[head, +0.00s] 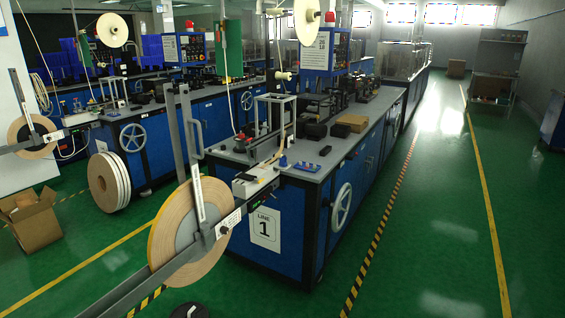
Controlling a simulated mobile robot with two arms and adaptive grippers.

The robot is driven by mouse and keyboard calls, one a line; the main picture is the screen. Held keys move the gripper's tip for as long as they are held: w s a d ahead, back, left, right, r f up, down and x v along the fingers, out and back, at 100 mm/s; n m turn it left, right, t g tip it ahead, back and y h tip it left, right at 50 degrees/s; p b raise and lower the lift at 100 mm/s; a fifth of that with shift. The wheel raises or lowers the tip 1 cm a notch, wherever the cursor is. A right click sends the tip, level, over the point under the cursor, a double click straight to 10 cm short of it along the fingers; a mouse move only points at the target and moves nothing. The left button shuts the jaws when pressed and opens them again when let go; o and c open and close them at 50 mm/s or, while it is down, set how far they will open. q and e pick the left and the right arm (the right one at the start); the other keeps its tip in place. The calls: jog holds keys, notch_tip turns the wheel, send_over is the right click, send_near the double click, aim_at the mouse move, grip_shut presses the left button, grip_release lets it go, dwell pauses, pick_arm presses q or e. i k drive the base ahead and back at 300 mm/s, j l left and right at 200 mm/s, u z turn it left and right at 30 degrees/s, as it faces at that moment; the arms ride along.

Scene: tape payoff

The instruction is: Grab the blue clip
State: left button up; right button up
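A small blue object (283,161), which may be the blue clip, stands on the grey top of the Line 1 bench (228,156). It is too small to make out its shape. Just right of it lies a flat blue piece (305,168) with small dark and reddish parts on it. I cannot tell which of the two is the clip. Neither of my grippers shows in the head view.
A large tape reel (163,240) on a grey metal arm juts out in front of the bench. White-edged reels (108,182) stand on the floor at left near an open cardboard box (30,218). A cardboard box (350,122) sits on the bench. The right aisle is clear.

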aim_at(282, 162)
jog(key=i+l+u, duration=0.45)
jog(key=i+l, duration=0.7)
jog(key=i, duration=0.15)
